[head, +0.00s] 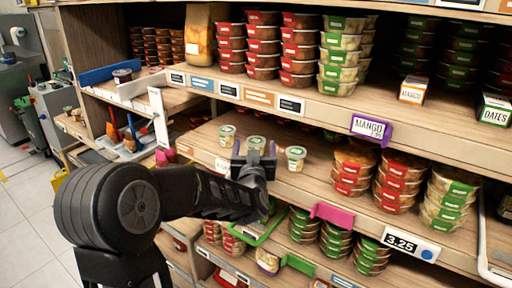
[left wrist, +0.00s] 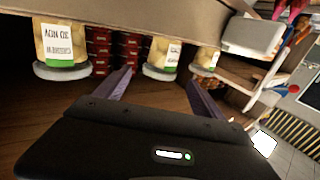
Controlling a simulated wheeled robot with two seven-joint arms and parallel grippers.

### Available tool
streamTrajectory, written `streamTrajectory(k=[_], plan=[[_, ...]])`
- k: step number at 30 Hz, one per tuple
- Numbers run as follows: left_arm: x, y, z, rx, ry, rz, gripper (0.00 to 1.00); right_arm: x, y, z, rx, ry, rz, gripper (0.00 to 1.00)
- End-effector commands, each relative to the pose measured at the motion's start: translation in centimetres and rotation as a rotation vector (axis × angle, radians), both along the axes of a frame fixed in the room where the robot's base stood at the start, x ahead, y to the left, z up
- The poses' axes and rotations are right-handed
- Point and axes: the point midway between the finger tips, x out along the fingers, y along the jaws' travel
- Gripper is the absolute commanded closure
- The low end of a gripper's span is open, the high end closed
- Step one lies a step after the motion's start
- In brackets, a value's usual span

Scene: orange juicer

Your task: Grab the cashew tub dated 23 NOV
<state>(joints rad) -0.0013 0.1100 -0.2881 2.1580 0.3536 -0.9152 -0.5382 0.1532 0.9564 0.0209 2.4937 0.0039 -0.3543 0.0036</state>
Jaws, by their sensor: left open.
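In the left wrist view, which is upside down, the gripper (left wrist: 163,88) points at the middle tub (left wrist: 162,58), which lies beyond the fingertips. A tub with a white label (left wrist: 60,42) is off to the left there. I cannot read 23 NOV on any label. My right gripper is out of view.
Stacks of red-lidded tubs (head: 352,167) stand right of the small tubs on the same shelf. An upper shelf edge with a MANGO tag (head: 369,127) overhangs. A pink tag (head: 332,214) sits on the front edge. The shelf left of the tubs looks clear.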

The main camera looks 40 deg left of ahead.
Motion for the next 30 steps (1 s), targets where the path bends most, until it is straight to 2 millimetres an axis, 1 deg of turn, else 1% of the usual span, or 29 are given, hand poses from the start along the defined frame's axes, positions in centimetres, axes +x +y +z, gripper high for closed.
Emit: streamTrajectory(k=[3, 6, 17, 20, 24, 27, 30], plan=[[1.1, 0.8, 0.1, 0.0, 0.001, 0.002, 0.21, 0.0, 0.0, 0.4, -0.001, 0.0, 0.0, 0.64], [1.7, 1.2, 0.0, 0.0, 0.001, 0.001, 0.21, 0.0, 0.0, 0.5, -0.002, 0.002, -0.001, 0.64], [2.1, 1.4, 0.0, 0.0, 0.001, 0.0, 0.21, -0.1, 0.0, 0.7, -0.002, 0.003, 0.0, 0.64], [2.9, 1.9, 0.1, 0.002, 0.003, 0.001, 0.21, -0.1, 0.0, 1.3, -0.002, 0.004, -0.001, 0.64], [4.7, 3.0, -0.1, 0.001, 0.003, 0.001, 0.21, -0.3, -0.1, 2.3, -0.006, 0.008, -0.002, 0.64], [5.7, 3.7, -0.2, 0.001, 0.002, 0.001, 0.21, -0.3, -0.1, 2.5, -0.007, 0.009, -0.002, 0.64], [6.2, 4.0, -0.3, 0.0, 0.001, 0.001, 0.21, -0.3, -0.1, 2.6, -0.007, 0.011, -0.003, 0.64]])
